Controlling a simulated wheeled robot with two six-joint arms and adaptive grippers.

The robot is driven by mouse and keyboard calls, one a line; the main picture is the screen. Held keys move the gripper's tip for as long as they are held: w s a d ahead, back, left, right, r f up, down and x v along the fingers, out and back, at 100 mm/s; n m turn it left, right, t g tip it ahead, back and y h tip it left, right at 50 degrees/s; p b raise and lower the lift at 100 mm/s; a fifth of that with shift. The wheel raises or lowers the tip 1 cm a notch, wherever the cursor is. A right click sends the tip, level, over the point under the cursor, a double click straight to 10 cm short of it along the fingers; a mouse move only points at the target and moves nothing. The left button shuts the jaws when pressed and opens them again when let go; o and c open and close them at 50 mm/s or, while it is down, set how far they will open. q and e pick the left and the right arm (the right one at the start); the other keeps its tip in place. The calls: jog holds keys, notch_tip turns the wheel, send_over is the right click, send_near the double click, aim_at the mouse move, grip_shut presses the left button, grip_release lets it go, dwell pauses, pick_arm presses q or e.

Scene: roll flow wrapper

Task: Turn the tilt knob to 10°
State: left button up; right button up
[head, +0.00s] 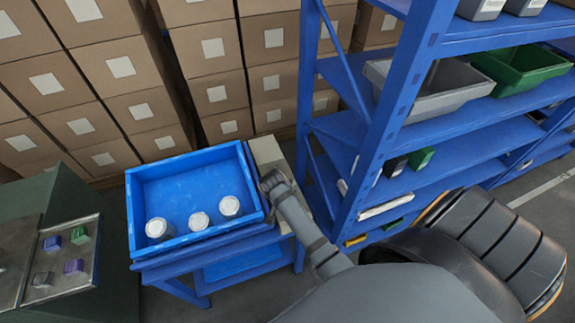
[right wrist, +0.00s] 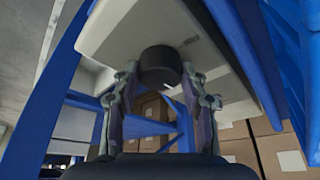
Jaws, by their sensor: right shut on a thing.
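The dark round tilt knob (right wrist: 160,66) sticks out from the pale panel of a machine (right wrist: 112,35) in the right wrist view. My right gripper (right wrist: 160,82) has its two fingers on either side of the knob, shut on it. In the head view, my right gripper (head: 272,182) is at the pale machine (head: 266,152) beside the blue tray, and the knob is hidden there. I cannot read any angle marking. My left gripper is not in view.
A blue tray (head: 190,166) with several white-topped cylinders (head: 199,220) stands left of my right gripper. A blue shelf rack (head: 385,125) with bins rises close on the right. Stacked cartons (head: 110,75) fill the back. A dark green cabinet with small colored blocks (head: 52,242) stands at left.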

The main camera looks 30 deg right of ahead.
jog(key=o, duration=1.2)
jog(key=shift+c, duration=0.2)
jog(key=shift+r, duration=0.1)
notch_tip(320, 180, up, 10)
